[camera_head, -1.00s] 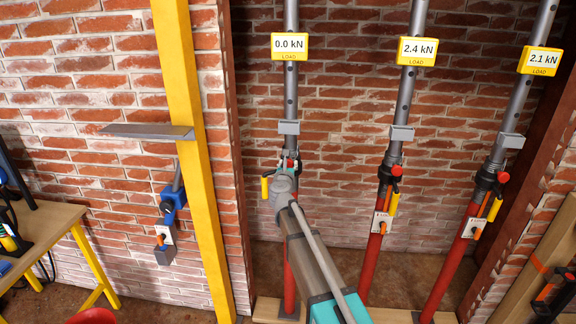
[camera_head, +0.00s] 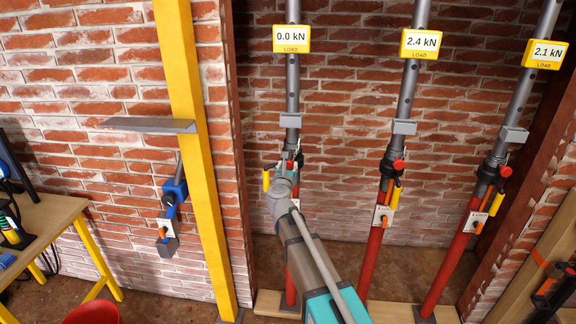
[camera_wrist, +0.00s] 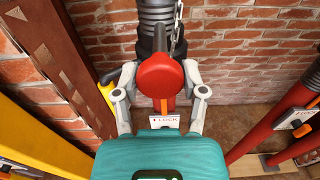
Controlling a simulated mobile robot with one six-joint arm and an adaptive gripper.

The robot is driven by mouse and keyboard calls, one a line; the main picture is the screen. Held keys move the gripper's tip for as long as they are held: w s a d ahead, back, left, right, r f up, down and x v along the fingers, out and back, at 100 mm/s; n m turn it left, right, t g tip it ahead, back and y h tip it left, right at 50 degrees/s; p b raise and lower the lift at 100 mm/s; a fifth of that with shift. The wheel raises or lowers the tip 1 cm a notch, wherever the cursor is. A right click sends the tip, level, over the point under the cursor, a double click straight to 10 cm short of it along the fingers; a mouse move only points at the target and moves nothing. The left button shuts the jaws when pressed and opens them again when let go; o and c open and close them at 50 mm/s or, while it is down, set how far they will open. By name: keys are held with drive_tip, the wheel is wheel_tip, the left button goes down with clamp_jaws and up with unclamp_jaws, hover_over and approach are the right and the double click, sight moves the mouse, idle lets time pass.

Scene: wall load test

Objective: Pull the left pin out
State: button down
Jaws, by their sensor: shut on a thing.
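The left prop (camera_head: 292,95) is a grey tube with holes over a red lower tube, and its yellow load display (camera_head: 291,39) reads 0.0 kN. In the wrist view the pin's round red head (camera_wrist: 160,82) sits between the two grey fingers of my gripper (camera_wrist: 160,72), which is shut on it. In the head view my gripper (camera_head: 287,168) is at the prop's collar and covers most of the pin. A chain (camera_wrist: 178,30) hangs beside the collar.
The middle prop (camera_head: 408,90) reads 2.4 kN and the right prop (camera_head: 520,100) reads 2.1 kN; both show red pin heads. A yellow post (camera_head: 195,150) with a grey shelf (camera_head: 150,125) stands left. A workbench (camera_head: 45,225) is at far left.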

drive_tip(key=shift+c, duration=0.6)
unclamp_jaws()
drive_tip(key=shift+s, duration=0.15)
drive_tip(key=shift+s, duration=0.15)
drive_tip(key=s+a, duration=0.1)
drive_tip(key=s, duration=1)
drive_tip(key=shift+s, duration=0.4)
drive_tip(key=shift+w+r+n, duration=0.1)
drive_tip(key=shift+n, duration=0.2)
